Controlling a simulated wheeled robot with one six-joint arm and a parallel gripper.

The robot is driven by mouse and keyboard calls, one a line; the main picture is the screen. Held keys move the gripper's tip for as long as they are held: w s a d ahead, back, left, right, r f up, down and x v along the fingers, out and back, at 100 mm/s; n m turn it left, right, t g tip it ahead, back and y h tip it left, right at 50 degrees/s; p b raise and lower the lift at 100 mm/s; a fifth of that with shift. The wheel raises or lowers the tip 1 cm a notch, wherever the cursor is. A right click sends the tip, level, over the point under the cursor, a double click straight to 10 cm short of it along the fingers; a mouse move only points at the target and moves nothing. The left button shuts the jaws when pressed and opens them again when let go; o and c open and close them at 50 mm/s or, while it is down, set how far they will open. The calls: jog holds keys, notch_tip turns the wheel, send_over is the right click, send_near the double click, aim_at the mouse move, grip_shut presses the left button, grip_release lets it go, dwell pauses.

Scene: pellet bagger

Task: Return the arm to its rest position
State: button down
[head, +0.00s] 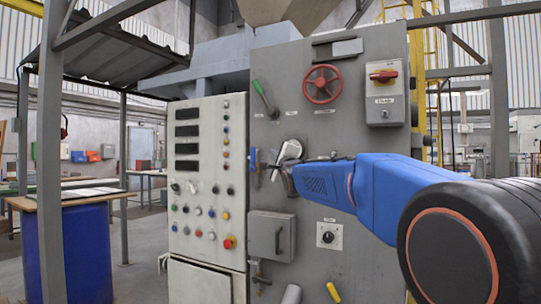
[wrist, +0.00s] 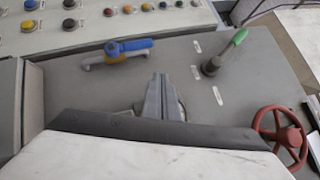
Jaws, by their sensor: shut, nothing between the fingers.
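My blue arm (head: 400,190) reaches in from the right in the head view, stretched out to the left in front of the grey machine panel (head: 350,100). In the wrist view my gripper (wrist: 161,80) has its two grey fingers together, with nothing between them. It points at the panel, between a blue handle with a yellow part (wrist: 115,52) and a green-tipped lever (wrist: 228,50). The fingers appear apart from both. In the head view the gripper is small and partly hidden by the arm's end.
A red handwheel (head: 322,84) and a red switch on a grey box (head: 384,76) are on the panel above the arm. A white control cabinet (head: 208,180) with several buttons stands left. A grey box (head: 271,235) and yellow handle (head: 333,292) are below.

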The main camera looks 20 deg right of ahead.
jog(key=s+a+f+n+g+y, duration=0.1)
jog(key=s+a+f+n+g, duration=0.3)
jog(key=s+f, duration=1.2)
jog(key=s+a+f+n+g+y, duration=0.1)
jog(key=s+a+f+n+g, duration=0.4)
jog(key=s+f+n, duration=0.6)
jog(key=s+a+f+n+g+y, duration=0.1)
jog(key=s+a+f+n+g, duration=0.4)
jog(key=s+f, duration=1.5)
notch_tip(320, 180, down, 2)
jog(key=n+g, duration=0.2)
jog(key=n, duration=0.1)
jog(key=shift+s+a+f, duration=0.15)
jog(key=shift+s, duration=0.2)
